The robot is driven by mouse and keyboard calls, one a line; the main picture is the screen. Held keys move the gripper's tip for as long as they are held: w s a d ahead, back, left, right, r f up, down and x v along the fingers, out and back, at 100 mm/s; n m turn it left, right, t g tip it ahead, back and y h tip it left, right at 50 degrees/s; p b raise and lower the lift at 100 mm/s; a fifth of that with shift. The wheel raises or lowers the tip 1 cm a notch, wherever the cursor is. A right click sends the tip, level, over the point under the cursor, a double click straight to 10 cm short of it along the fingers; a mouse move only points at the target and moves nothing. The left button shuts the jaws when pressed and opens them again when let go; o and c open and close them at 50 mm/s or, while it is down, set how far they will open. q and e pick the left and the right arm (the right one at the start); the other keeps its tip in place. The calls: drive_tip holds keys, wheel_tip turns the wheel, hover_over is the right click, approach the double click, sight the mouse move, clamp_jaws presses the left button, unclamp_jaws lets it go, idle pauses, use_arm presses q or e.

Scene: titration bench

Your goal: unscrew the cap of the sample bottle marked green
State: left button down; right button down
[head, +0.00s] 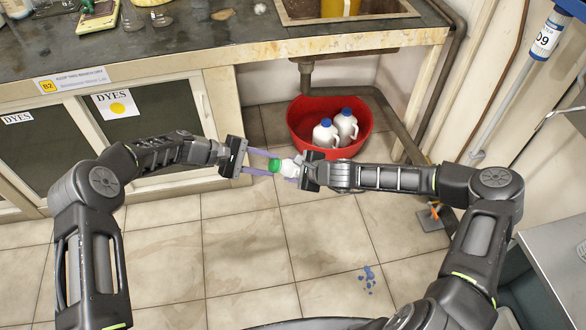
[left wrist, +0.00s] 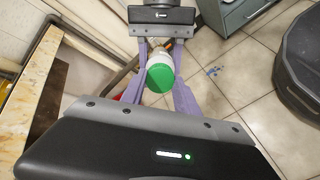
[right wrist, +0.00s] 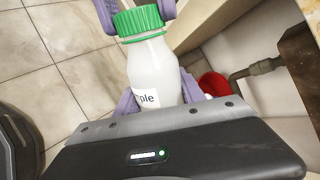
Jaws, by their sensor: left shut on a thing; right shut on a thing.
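The sample bottle (head: 289,168) is white with a green cap (head: 274,165). It is held in the air, lying roughly sideways between my two grippers. My left gripper (head: 270,163) has its purple fingers shut on the cap from the left; the cap's round green top faces the left wrist camera (left wrist: 160,77). My right gripper (head: 296,172) is shut on the bottle's body from the right. In the right wrist view the ribbed cap (right wrist: 140,20) sits on the bottle's neck, and part of a label reading "ple" (right wrist: 146,99) shows. The bottle's base is hidden.
A red tub (head: 300,113) with two blue-capped white jugs (head: 326,133) stands on the floor beneath the sink, beyond my grippers. The bench (head: 200,55) with glassware runs along the back. Blue stains (head: 367,278) mark the tiles. A grey cabinet (head: 555,255) stands at right.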

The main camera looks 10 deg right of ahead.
use_arm(q)
drive_tip(key=n, duration=1.4)
drive_tip(key=c, duration=1)
unclamp_jaws()
drive_tip(key=shift+c, duration=0.2)
